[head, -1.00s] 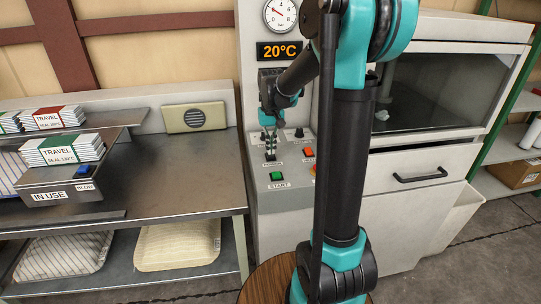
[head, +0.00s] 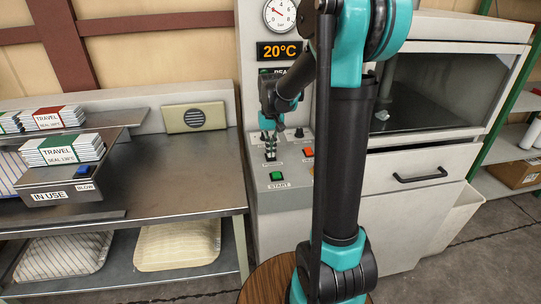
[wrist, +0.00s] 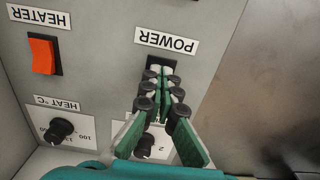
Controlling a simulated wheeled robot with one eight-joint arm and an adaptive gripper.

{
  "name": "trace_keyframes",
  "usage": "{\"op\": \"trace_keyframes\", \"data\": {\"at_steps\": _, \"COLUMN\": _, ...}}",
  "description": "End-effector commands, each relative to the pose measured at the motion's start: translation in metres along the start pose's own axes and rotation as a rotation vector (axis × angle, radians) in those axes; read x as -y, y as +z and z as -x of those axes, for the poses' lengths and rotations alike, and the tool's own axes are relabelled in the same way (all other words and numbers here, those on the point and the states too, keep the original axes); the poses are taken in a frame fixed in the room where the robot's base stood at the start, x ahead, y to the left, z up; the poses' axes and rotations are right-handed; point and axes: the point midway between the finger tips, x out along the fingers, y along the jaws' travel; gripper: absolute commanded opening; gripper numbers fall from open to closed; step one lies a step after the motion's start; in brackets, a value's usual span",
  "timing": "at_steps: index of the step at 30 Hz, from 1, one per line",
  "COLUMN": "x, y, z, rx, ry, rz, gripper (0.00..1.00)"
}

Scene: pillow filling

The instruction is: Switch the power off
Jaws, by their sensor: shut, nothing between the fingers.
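The power switch sits in the grey control panel beside its POWER label (wrist: 166,40), seen upside down in the wrist view. My fingertips cover most of the switch, so its position cannot be told. My gripper (wrist: 162,82) is shut and empty, with its green-backed fingers together and their tips at the switch; whether they touch it is unclear. In the head view my gripper (head: 269,148) points down at the panel.
An orange heater switch (wrist: 42,56) and a heat knob (wrist: 58,130) are close by on the panel. A green start button (head: 276,176) is on the panel's front part. The display (head: 280,51) reads 20°C. A steel workbench (head: 180,185) stands left.

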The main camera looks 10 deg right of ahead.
Motion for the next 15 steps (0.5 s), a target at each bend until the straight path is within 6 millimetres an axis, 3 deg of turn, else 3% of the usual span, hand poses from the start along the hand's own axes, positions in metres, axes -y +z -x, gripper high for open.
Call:
{"op": "trace_keyframes", "data": {"at_steps": 7, "x": 0.0, "y": 0.0, "z": 0.001, "rx": 0.0, "ry": 0.0, "rz": 0.0, "gripper": 0.0}}
{"op": "trace_keyframes", "data": {"at_steps": 15, "x": 0.0, "y": 0.0, "z": 0.02, "rx": 0.0, "ry": 0.0, "rz": 0.0, "gripper": 0.0}}
